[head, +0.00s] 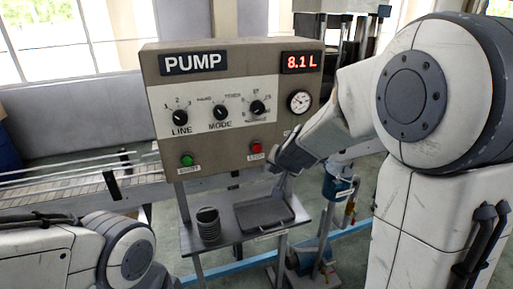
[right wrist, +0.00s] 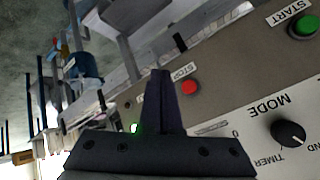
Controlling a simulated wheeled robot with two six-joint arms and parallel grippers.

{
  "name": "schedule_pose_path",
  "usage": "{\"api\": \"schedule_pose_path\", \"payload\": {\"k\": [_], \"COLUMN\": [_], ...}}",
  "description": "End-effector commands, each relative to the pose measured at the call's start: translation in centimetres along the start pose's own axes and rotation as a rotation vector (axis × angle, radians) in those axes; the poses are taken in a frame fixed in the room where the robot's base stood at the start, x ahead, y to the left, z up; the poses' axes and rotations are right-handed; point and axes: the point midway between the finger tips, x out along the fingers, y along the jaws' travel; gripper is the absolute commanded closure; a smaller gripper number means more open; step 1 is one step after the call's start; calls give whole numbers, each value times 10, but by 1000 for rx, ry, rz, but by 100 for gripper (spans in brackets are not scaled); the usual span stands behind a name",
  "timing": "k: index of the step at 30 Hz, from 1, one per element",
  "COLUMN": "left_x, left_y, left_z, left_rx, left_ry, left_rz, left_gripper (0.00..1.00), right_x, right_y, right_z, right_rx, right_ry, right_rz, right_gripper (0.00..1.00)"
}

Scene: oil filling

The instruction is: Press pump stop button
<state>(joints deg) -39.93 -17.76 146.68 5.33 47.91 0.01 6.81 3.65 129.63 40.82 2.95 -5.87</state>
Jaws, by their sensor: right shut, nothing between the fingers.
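The pump panel (head: 228,134) is a beige box with a red display reading 8.1 L. My right gripper (head: 284,160) is in front of the panel's lower right corner, just right of the stop button. In the right wrist view the shut fingers (right wrist: 161,78) point past the red stop button (right wrist: 191,87), which shows beside them. Contact with the panel cannot be told. My left gripper is out of view; only its arm shows.
Below the panel a small shelf (head: 240,238) carries a dark tray (head: 263,214) and a ribbed grey cup (head: 208,224). Knobs and a round gauge (head: 299,101) sit on the panel. A conveyor (head: 80,182) runs behind at left. A blue device (head: 337,187) stands at right.

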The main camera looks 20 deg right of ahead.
Motion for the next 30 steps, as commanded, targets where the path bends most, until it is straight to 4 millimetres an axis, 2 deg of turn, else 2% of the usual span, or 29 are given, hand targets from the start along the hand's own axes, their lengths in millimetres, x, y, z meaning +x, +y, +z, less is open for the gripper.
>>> {"api": "schedule_pose_path", "payload": {"k": [13, 30], "left_x": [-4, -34], "left_y": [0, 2], "left_z": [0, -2], "left_rx": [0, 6], "left_ry": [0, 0], "left_rz": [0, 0], "left_gripper": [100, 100], "right_x": [5, 54], "right_y": [-5, -42], "right_z": [-4, -40], "right_rx": [-3, -3], "right_ry": [-3, -4], "right_rz": [-1, -1], "right_gripper": [100, 100]}}
